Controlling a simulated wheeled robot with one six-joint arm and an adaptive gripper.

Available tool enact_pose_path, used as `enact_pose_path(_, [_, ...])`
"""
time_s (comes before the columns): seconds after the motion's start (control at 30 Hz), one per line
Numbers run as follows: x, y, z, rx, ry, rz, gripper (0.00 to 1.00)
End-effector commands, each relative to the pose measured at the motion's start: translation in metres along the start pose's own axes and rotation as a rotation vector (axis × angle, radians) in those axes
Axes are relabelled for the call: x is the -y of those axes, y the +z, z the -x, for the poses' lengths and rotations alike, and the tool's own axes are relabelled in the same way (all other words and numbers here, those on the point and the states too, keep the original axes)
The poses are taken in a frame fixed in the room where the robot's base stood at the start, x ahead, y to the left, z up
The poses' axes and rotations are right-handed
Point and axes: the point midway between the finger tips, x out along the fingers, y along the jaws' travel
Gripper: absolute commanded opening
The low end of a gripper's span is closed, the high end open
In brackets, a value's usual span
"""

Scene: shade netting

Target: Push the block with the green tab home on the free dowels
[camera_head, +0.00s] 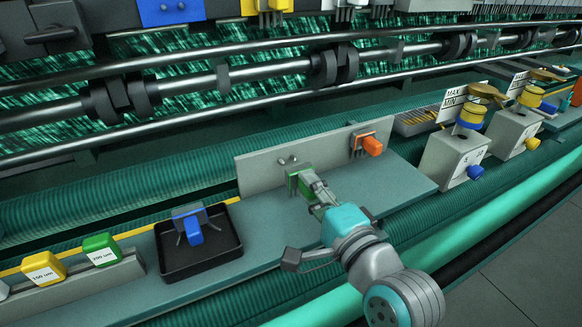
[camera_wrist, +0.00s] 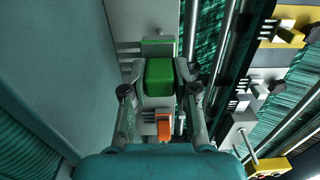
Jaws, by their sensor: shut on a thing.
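The block with the green tab (camera_head: 293,182) is at the left part of the upright grey board (camera_head: 262,173) in the head view. My gripper (camera_head: 312,184) is shut on it from the front right. In the wrist view, the green tab (camera_wrist: 159,77) fills the space between the two fingers of my gripper (camera_wrist: 160,72). Short grey dowels (camera_head: 287,160) show just above and behind the block. The block is close to the board, but I cannot tell whether a gap is left or how far the dowels enter it.
A block with an orange tab (camera_head: 371,146) sits on the same board to the right. A black tray (camera_head: 215,262) holds a block with a blue tab (camera_head: 193,230) at the left. Yellow and green tabbed pieces stand in a rack (camera_head: 92,285) at the far left. Steel rails run behind the board.

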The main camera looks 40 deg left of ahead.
Motion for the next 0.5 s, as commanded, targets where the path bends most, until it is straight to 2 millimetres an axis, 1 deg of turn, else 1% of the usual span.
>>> enact_pose_path(0.17, [0.0, 0.0, 0.003, 0.0, -0.001, 0.0, 0.0])
enact_pose_path(0.5, [0.0, -0.001, 0.025, -0.002, 0.0, 0.0, 0.0])
